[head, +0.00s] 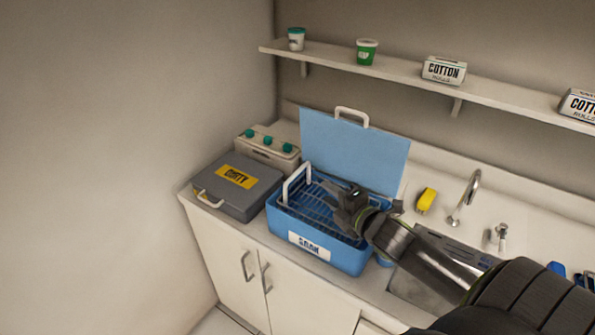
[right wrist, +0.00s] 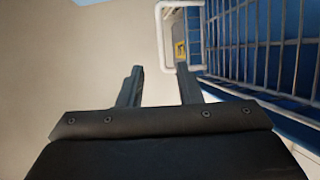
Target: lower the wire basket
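The wire basket (head: 315,203) is a dark grid inside the open blue tub (head: 340,258) labelled SOAK. A white handle (head: 297,185) stands up at the basket's left end. I cannot tell how deep the basket sits. My right gripper (head: 338,197) is over the tub, to the right of the handle. In the right wrist view its two fingers (right wrist: 160,82) are apart with nothing between them. There the white handle (right wrist: 160,38) is beyond the right fingertip, and the basket's wires (right wrist: 265,40) fill the right side. My left gripper is not in view.
The tub's blue lid (head: 355,150) stands raised behind it. A grey DIRTY case (head: 235,200) is close on the left, a box with green knobs (head: 268,148) behind. A yellow object (head: 426,200), faucet (head: 467,200) and sink are on the right. A shelf (head: 410,78) runs above.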

